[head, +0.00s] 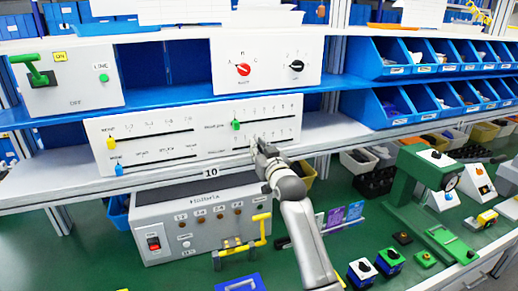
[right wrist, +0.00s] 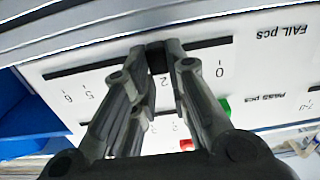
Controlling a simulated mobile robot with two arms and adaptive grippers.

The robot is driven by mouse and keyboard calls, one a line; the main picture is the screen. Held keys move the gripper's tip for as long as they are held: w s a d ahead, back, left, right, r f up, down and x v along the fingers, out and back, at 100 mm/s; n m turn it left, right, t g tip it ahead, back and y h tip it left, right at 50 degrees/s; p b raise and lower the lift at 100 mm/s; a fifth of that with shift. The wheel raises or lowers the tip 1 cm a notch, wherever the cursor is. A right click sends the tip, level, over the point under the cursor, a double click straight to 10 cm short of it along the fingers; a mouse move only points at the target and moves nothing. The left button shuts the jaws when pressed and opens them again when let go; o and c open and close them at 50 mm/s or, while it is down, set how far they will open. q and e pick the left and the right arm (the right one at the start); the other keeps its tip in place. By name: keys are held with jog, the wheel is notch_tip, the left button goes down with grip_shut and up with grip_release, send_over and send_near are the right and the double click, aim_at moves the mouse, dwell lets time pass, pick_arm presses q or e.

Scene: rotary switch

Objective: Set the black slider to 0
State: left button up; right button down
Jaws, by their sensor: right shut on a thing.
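The white slider panel (head: 205,140) stands on the grey shelf in the head view. Its lower right slot, labelled FAIL pcs in the right wrist view, holds the black slider (right wrist: 157,61). My right gripper (head: 262,150) reaches up to this slot, and its fingertips (right wrist: 166,50) are closed around the black slider. In the upside-down wrist view the slider is near the mark 2, with the 0 mark (right wrist: 220,70) to its right. In the head view the gripper hides the slider. My left gripper is not in view.
The green slider (head: 236,124) sits just above the right gripper's slot. The yellow slider (head: 111,143) and blue slider (head: 119,169) are at the panel's left. A grey control box (head: 190,222) stands below. A green machine (head: 410,185) stands at right.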

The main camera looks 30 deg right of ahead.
aim_at(234, 146)
jog(key=a, duration=0.2)
jog(key=w+a+p, duration=0.1)
jog(key=a, duration=0.3)
jog(key=shift+w+a+p, duration=0.2)
jog(key=shift+w+p, duration=0.05)
jog(key=shift+p, duration=0.05)
jog(key=shift+d+f, duration=0.1)
jog(key=c, duration=1.4)
grip_release()
jog(key=shift+a, duration=0.2)
jog(key=shift+d, duration=0.1)
jog(key=shift+s, duration=0.15)
jog(key=v, duration=1.1)
jog(key=shift+s, duration=0.3)
jog(key=shift+f, duration=0.1)
